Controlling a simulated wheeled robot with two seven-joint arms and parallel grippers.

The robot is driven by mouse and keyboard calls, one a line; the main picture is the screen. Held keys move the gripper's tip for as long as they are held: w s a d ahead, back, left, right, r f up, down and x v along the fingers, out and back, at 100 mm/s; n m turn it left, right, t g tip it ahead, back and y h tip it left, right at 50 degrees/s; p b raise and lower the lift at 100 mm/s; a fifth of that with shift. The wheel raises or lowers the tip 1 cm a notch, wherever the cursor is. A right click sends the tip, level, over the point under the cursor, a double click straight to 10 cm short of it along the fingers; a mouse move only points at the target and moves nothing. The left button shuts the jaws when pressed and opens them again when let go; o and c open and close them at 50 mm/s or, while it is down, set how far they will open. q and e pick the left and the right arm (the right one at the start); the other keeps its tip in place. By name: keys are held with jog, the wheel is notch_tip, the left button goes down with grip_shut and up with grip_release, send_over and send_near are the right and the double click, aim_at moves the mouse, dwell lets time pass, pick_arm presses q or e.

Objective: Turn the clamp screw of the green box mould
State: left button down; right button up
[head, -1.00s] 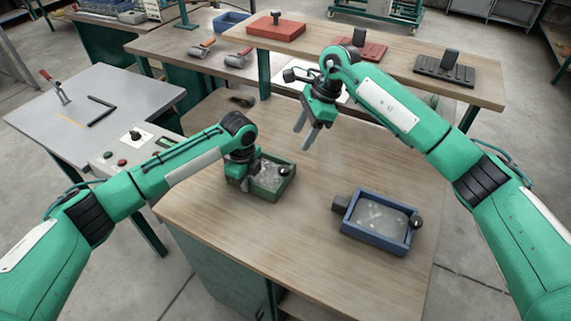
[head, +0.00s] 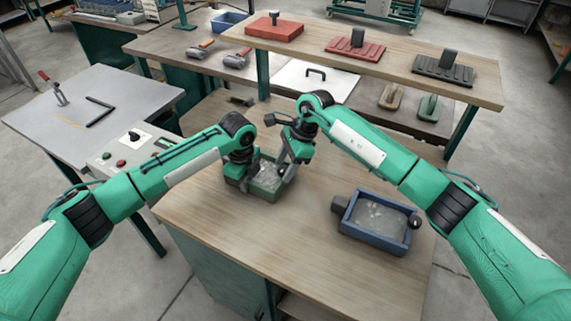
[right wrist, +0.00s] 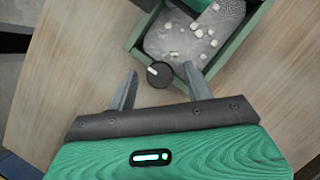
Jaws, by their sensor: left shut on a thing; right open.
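The green box mould (head: 268,187) sits on the wooden table, with grey fibre and pale lumps inside; it also shows in the right wrist view (right wrist: 232,47). Its clamp screw has a round dark knob (right wrist: 159,74) on the side wall facing my right gripper. My left gripper (head: 243,184) is shut on the mould at its left side; its fingertips are mostly hidden. My right gripper (right wrist: 160,80) is open, its two fingers on either side of the knob. I cannot tell whether they touch it.
A blue box mould (head: 347,237) with a dark knob stands to the right on the same wooden table (head: 240,235). A raised shelf (head: 400,75) behind carries red and dark tools. The table front is clear.

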jog(key=c, duration=1)
